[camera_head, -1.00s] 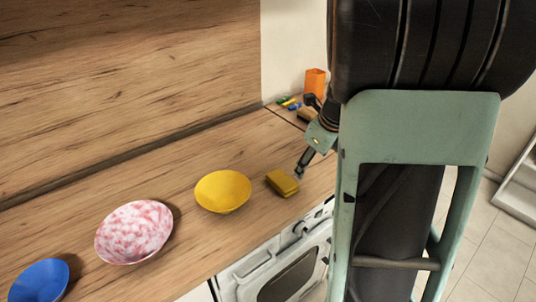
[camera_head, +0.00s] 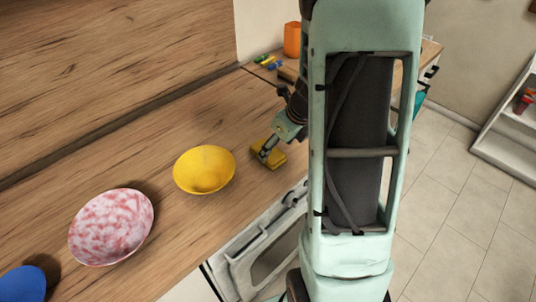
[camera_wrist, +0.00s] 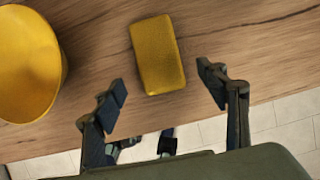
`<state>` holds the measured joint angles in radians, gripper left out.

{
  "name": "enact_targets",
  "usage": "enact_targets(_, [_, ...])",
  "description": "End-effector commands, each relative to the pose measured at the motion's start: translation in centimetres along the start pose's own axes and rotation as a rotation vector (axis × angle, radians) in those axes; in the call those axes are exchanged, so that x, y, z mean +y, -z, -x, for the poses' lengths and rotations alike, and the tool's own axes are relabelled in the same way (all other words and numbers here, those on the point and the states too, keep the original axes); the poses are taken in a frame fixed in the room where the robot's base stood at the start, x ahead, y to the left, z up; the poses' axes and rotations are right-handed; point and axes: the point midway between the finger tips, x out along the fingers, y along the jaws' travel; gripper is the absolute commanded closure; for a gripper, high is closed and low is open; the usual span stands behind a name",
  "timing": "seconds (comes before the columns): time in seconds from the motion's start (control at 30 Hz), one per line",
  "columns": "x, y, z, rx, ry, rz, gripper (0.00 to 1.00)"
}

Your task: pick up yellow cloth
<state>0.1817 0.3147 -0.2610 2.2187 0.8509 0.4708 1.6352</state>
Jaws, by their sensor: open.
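The yellow cloth (camera_head: 269,154) is a small, thick yellow block shape lying flat on the wooden counter, right of the yellow bowl. It also shows in the wrist view (camera_wrist: 157,55), whole and uncovered, a little beyond the fingertips. My gripper (camera_wrist: 164,88) is open and empty, with one finger to the left and one to the right of the cloth's near end. In the head view my gripper (camera_head: 265,150) is over the cloth and partly covers it. I cannot tell its exact height above the counter.
A yellow bowl (camera_head: 204,169) stands close left of the cloth. A pink and white bowl (camera_head: 111,227) and a blue bowl (camera_head: 22,284) stand farther left. An orange container (camera_head: 292,40) is at the back. The counter's front edge, above a white oven (camera_head: 262,245), is near the cloth.

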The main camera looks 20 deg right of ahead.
Motion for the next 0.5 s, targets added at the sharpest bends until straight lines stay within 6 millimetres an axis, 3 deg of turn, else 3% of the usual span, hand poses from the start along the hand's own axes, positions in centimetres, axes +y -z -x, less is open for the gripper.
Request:
enact_targets(0.3, [0.1, -0.6, -4.4, 0.001, -0.002, 0.0, 0.33])
enact_targets(0.5, [0.0, -0.8, -4.8, -0.001, 0.001, 0.0, 0.33])
